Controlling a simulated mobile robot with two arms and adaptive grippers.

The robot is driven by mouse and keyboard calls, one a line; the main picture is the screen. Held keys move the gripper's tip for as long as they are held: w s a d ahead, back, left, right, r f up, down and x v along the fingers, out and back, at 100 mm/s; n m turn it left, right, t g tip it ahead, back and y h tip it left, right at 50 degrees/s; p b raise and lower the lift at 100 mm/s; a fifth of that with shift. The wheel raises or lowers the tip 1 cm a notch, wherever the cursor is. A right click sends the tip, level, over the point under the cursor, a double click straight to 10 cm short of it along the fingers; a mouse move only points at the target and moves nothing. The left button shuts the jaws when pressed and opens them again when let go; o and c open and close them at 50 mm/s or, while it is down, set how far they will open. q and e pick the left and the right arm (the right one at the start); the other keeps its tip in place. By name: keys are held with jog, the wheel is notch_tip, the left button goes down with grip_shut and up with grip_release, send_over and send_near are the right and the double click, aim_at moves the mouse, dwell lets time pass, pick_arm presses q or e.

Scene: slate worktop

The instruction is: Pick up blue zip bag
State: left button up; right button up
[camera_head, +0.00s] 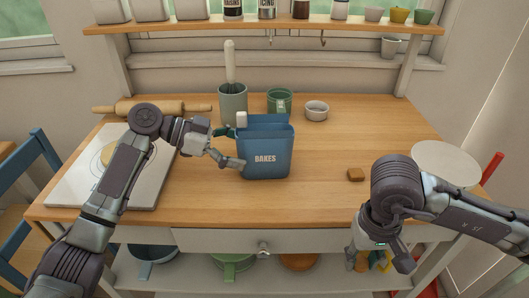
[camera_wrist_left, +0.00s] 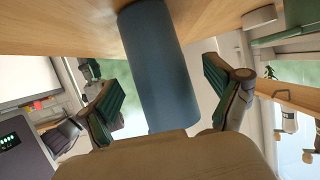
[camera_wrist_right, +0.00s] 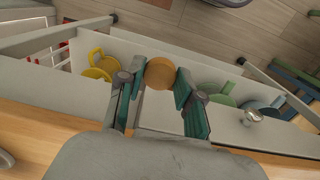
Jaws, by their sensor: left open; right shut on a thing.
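The blue zip bag (camera_head: 265,150), labelled "BAKES", stands upright on the wooden worktop near the middle. My left gripper (camera_head: 233,147) is at the bag's left side, open. In the left wrist view, the bag's narrow blue side (camera_wrist_left: 160,70) lies between the spread fingers of the left gripper (camera_wrist_left: 165,105), with gaps visible on both sides. My right gripper (camera_head: 375,258) hangs low in front of the worktop's front right edge.
A green utensil crock (camera_head: 233,103), a green mug (camera_head: 279,101) and a small white bowl (camera_head: 317,110) stand behind the bag. A rolling pin (camera_head: 165,107) and a pale board (camera_head: 75,190) lie left. A brown block (camera_head: 356,175) lies right. The worktop's front is mostly clear.

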aim_at(245, 113)
pick_arm(q)
jog(key=shift+x, duration=1.1)
pick_arm(e)
jog(key=shift+r, duration=0.15)
pick_arm(q)
jog(key=shift+a, duration=0.1)
jog(key=c, duration=1.2)
notch_tip(245, 113, up, 5)
jog(key=shift+f+b, duration=0.25)
jog(key=shift+b, duration=0.1)
pick_arm(e)
jog(key=shift+f, duration=0.35)
jog(key=shift+f+b, duration=0.35)
pick_arm(q)
jog(key=s+d+r, duration=0.1)
jog(key=d+r, duration=0.1)
jog(key=d, duration=0.1)
jog(key=s+d+r, duration=0.2)
jog(key=d, duration=0.2)
jog(key=s+d+r, duration=0.2)
jog(key=d, duration=0.1)
jog(key=shift+s+d+r, duration=0.15)
jog(key=shift+d+r, duration=0.1)
jog(key=shift+a, duration=0.1)
